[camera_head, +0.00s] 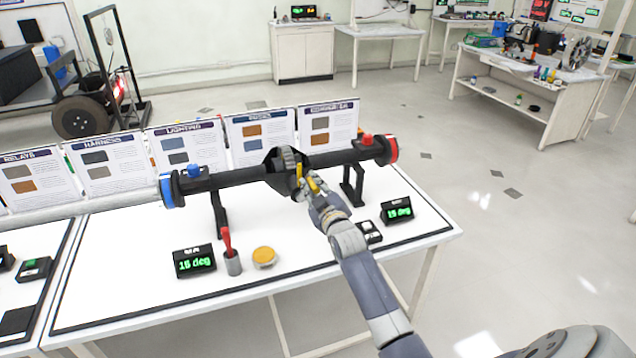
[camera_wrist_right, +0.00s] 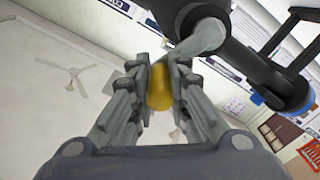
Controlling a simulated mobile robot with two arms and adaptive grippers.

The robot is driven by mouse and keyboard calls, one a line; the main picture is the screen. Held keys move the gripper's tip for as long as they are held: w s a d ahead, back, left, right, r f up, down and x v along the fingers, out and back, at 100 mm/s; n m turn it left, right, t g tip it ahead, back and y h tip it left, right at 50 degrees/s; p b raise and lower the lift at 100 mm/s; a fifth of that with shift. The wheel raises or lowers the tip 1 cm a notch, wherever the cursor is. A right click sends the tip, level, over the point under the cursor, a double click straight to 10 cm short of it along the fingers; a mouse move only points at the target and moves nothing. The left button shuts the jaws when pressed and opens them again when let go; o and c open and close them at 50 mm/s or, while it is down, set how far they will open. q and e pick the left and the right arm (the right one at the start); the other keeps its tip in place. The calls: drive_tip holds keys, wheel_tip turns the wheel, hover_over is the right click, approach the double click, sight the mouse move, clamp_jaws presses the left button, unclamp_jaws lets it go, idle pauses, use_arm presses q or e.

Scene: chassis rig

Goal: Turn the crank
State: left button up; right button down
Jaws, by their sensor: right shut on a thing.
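The crank sits at the middle of a black axle rig (camera_head: 235,180) on the white table. Its yellow handle (camera_head: 314,186) shows at my right gripper (camera_head: 312,192), in front of the round central housing (camera_head: 283,165). In the right wrist view my right gripper (camera_wrist_right: 160,88) is shut on the yellow handle (camera_wrist_right: 159,90), with a grey crank arm (camera_wrist_right: 203,38) running from it to the dark housing (camera_wrist_right: 205,25). The rig has a blue end at the left and a red end at the right. My left gripper is not in view.
Two displays reading 15 deg stand on the table, one at the left (camera_head: 194,261) and one at the right (camera_head: 397,210). Several upright panels line the back.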

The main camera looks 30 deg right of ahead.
drive_tip(key=shift+w+a+r+n+p, duration=0.15)
drive_tip(key=shift+a+n, duration=0.4)
drive_tip(key=shift+n, duration=0.45)
drive_tip(key=shift+w+a+r+n+p, duration=0.15)
drive_tip(key=shift+a+n, duration=0.4)
drive_tip(key=shift+n, duration=0.45)
drive_tip(key=shift+f, duration=0.15)
drive_tip(key=c, duration=1.5)
unclamp_jaws()
drive_tip(key=v, duration=1.2)
drive_tip(key=shift+a, duration=0.1)
